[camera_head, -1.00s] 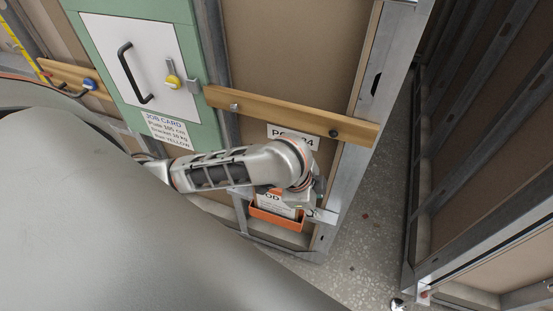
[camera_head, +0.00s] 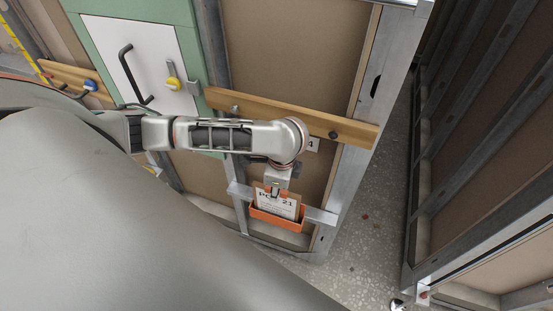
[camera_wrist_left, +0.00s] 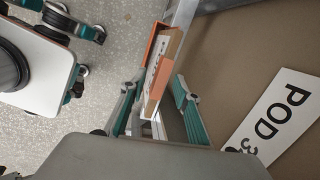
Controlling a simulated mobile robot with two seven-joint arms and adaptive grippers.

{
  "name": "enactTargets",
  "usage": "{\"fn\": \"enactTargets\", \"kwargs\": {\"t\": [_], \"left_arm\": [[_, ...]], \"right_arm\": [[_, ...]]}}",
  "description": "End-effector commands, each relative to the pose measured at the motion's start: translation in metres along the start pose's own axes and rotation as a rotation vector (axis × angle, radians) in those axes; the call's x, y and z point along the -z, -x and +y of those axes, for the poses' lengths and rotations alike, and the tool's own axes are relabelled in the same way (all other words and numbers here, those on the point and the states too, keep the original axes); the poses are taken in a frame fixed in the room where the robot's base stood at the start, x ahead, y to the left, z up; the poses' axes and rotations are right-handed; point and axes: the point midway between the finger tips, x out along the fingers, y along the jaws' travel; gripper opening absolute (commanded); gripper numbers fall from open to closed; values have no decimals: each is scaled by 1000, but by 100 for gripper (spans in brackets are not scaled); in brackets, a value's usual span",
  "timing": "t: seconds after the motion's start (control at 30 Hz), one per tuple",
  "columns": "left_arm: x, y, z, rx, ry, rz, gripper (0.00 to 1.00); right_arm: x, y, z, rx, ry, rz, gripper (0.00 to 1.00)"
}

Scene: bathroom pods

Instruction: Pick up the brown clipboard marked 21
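The brown clipboard (camera_head: 277,205), with a white sheet reading 21, stands in an orange holder (camera_head: 277,218) low on the wall panel. Its lower part is hidden by the holder's front. My left gripper (camera_head: 273,190) points down at the clipboard's top edge in the head view. In the left wrist view, the left gripper's (camera_wrist_left: 154,84) teal-padded fingers are spread to either side of the clipboard (camera_wrist_left: 163,75) and the orange holder (camera_wrist_left: 155,46). No closed grip shows. My right gripper is not in view.
A wooden rail (camera_head: 350,128) crosses the panel above the holder. A POD sign (camera_wrist_left: 275,105) is on the panel, mostly hidden by my arm in the head view. A metal frame post (camera_head: 362,120) ends the panel at right, with speckled floor (camera_head: 375,200) beyond.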

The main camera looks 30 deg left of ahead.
Motion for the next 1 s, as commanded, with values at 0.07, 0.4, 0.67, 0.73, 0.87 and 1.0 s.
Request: {"fn": "enactTargets", "kwargs": {"t": [0.07,0.4,0.67,0.73,0.87,1.0], "left_arm": [[0,-13,2,-3,2,-1,31],[1,-26,0,1,-1,1,31],[1,-26,0,1,0,1,0],[1,-26,0,2,0,1,0],[1,-26,-1,4,2,1,0],[0,-26,-2,6,3,0,0]], "right_arm": [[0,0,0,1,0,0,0],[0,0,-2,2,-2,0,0],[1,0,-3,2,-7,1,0],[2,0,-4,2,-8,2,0],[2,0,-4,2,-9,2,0],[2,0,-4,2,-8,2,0]]}}
